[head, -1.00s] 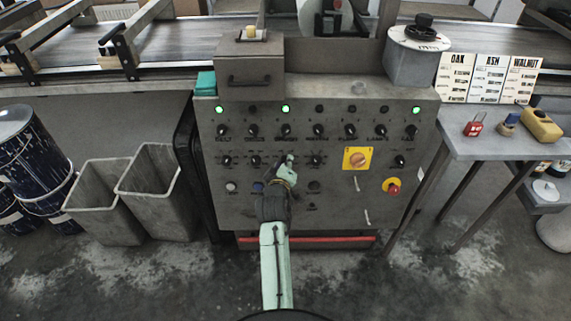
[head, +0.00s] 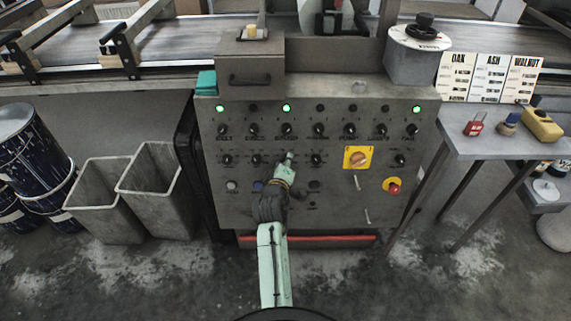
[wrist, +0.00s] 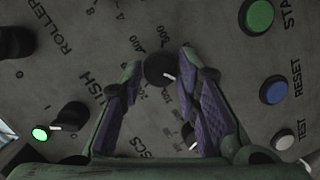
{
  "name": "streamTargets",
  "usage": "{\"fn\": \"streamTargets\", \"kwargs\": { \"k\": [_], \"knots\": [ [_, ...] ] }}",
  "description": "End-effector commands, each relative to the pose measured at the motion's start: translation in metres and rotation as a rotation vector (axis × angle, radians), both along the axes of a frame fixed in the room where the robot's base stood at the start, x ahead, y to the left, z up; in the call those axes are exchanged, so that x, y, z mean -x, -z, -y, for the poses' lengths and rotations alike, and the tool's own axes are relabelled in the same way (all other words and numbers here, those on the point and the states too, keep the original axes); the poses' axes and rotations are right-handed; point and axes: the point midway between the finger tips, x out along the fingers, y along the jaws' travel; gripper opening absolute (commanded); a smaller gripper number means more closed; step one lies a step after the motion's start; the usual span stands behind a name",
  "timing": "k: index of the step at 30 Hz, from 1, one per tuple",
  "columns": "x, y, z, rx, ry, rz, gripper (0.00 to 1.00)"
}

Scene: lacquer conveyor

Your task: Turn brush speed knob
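The knob between my fingertips (wrist: 157,68) is black and round with a white pointer line. My gripper (wrist: 162,76) is open, with one purple-padded finger on each side of this knob. Small gaps seem to show, and I cannot tell if either finger touches it. In the head view my gripper (head: 289,157) is at the second knob row of the grey control panel (head: 330,215) and hides the knob.
Neighbouring black knobs (wrist: 70,117) stand close by, one beside a lit green lamp (wrist: 40,134). A green button (wrist: 257,16), a blue button (wrist: 274,90) and a white button (wrist: 283,138) are near. A yellow-plated rotary switch (head: 358,158) and red emergency button (head: 393,187) sit rightward.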

Motion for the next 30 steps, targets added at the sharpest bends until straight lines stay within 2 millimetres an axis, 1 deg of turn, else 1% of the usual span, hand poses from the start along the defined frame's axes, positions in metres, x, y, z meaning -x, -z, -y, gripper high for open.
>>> {"fn": "streamTargets", "kwargs": {
  "k": [1, 6, 14, 17, 20, 23, 30],
  "knots": [
    [0.000, 0.000, 0.000, 0.000, 0.000, 0.000, 0.35],
    [0.000, 0.000, 0.000, -0.001, 0.000, 0.000, 0.46],
    [0.000, 0.000, 0.000, -0.002, 0.001, 0.000, 0.47],
    [0.003, -0.001, -0.001, -0.001, 0.000, -0.001, 0.47],
    [0.014, -0.004, -0.003, -0.002, 0.000, -0.002, 0.47],
    [0.032, -0.010, -0.006, -0.002, -0.002, 0.000, 0.47],
    [0.080, -0.027, -0.014, -0.002, -0.001, -0.001, 0.47]
  ]
}}
